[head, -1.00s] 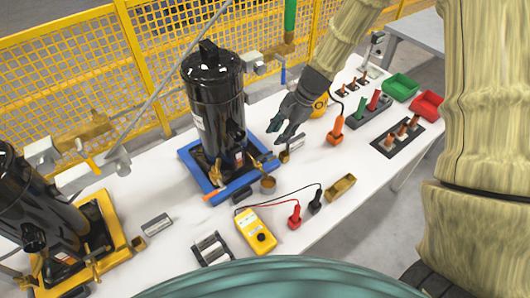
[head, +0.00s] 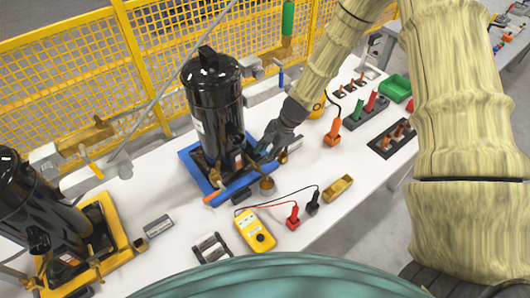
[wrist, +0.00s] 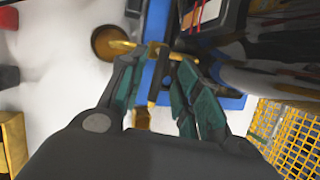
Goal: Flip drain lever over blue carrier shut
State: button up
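The blue carrier (head: 234,187) holds a black compressor (head: 212,95) upright on the white table. Brass drain parts stick out at the carrier's right side, above a small brass cup (head: 267,183). My gripper (head: 264,150) is at this side, and its fingers hide much of the brass there. In the wrist view, the gripper (wrist: 166,62) has its two green-padded fingers apart. A thin brass piece (wrist: 154,84), seemingly the drain lever, shows between them over the blue carrier's edge (wrist: 158,45). I cannot tell whether a finger touches it.
A second black compressor stands in a yellow carrier (head: 115,232) at left. A yellow meter (head: 254,230) with red and black leads and an open brass-coloured tray (head: 338,187) lie in front. Tool racks and a green bin (head: 395,88) are at right. A yellow mesh fence (head: 60,60) runs behind.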

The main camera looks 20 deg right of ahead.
jog(key=shift+a+f, duration=0.1)
jog(key=shift+f, duration=0.1)
grip_shut()
jog(key=shift+w+n+g, duration=0.2)
jog(key=shift+n+g, duration=0.1)
jog(key=shift+n, duration=0.3)
grip_release()
